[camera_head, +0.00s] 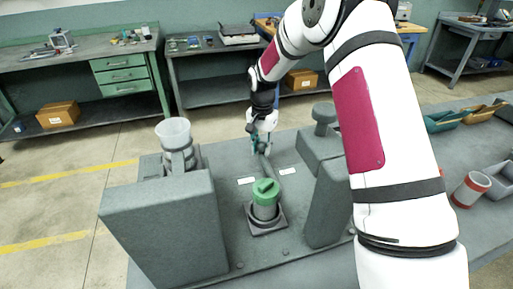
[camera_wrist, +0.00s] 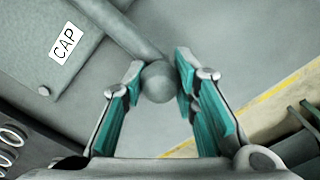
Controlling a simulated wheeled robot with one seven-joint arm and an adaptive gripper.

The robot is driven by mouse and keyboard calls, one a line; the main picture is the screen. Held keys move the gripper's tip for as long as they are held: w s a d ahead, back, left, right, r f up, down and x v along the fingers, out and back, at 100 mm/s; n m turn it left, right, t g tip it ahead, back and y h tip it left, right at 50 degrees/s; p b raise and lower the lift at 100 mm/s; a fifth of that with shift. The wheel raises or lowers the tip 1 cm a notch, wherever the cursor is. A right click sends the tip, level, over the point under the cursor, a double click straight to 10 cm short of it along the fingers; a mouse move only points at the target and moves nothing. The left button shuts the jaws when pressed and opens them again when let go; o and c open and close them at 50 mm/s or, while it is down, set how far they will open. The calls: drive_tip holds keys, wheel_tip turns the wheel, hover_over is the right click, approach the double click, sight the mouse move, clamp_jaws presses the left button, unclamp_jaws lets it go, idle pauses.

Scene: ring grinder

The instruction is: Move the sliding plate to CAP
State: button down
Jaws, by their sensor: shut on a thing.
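My gripper (camera_head: 262,143) is at the far side of the grey machine. In the wrist view its teal fingers (camera_wrist: 158,98) are shut on a round grey knob (camera_wrist: 158,82) at the end of a rod (camera_wrist: 128,38). The rod runs up-left under the fingers' far side. A label reading CAP (camera_wrist: 66,43) is on the grey surface left of the rod. In the head view a dark square holder (camera_head: 281,222) bears a grey cylinder with a green top (camera_head: 265,190). I cannot tell for sure which part is the sliding plate.
A large grey block (camera_head: 165,235) with a clear cup (camera_head: 175,145) behind it stands left. Another upright block (camera_head: 328,205) stands right, near my arm. White labels (camera_head: 289,243) mark the machine's surface.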

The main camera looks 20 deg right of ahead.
drive_tip(key=d+b, duration=0.1)
drive_tip(key=d, duration=1)
drive_tip(key=shift+w+d+b, duration=0.1)
drive_tip(key=shift+d+b, duration=0.05)
drive_tip(key=shift+b, duration=0.25)
drive_tip(key=shift+d+r, duration=0.15)
drive_tip(key=shift+d, duration=0.4)
drive_tip(key=c, duration=1.2)
unclamp_jaws()
drive_tip(key=shift+c, duration=0.2)
drive_tip(key=shift+r, duration=0.2)
wheel_tip(320, 180, up, 12)
drive_tip(key=shift+f, duration=0.25)
